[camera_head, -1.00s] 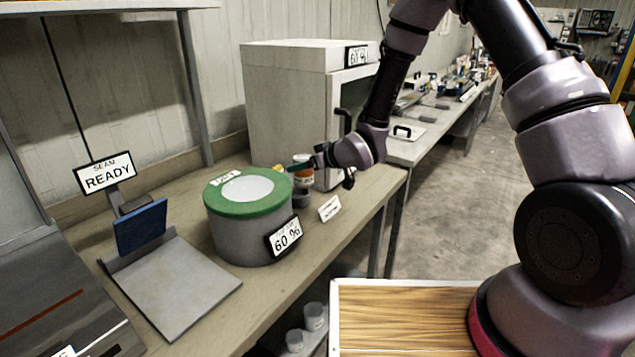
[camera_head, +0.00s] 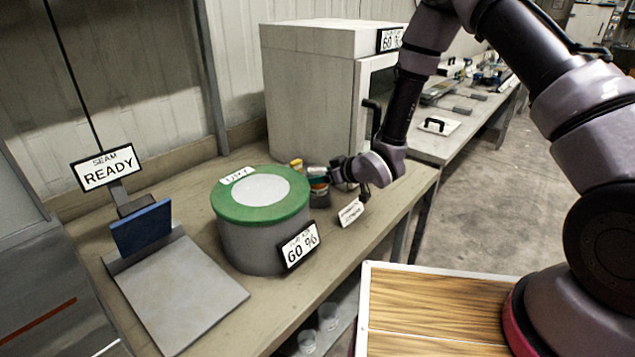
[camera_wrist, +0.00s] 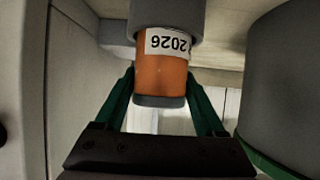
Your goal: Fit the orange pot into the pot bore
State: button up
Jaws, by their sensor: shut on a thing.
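The orange pot (camera_wrist: 161,75) has a white label reading 2026, upside down in the wrist view, and a grey cap at one end. My gripper (camera_wrist: 161,88) is shut on it, with a green finger on each side. The pot shows small in the head view (camera_head: 318,186), above a short grey cup-shaped holder (camera_head: 320,200), which looks like the pot bore. In the wrist view the holder (camera_wrist: 166,17) covers the pot's uncapped end. I cannot tell whether that end is inside the bore or behind its rim.
A large grey drum (camera_head: 255,240) with a green rim stands left of the pot. A white cabinet (camera_head: 310,95) is behind. A small tilted sign (camera_head: 350,212) stands in front, near the bench edge. A metal plate (camera_head: 180,290) with a blue upright lies further left.

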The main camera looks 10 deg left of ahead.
jog(key=shift+f, duration=0.85)
jog(key=shift+f, duration=0.1)
jog(key=o, duration=1.5)
jog(key=shift+s+d, duration=0.1)
jog(key=shift+s, duration=0.05)
jog(key=v, duration=1.1)
jog(key=shift+s+d+r, duration=0.15)
jog(key=shift+d+r, duration=0.1)
jog(key=shift+r, duration=0.05)
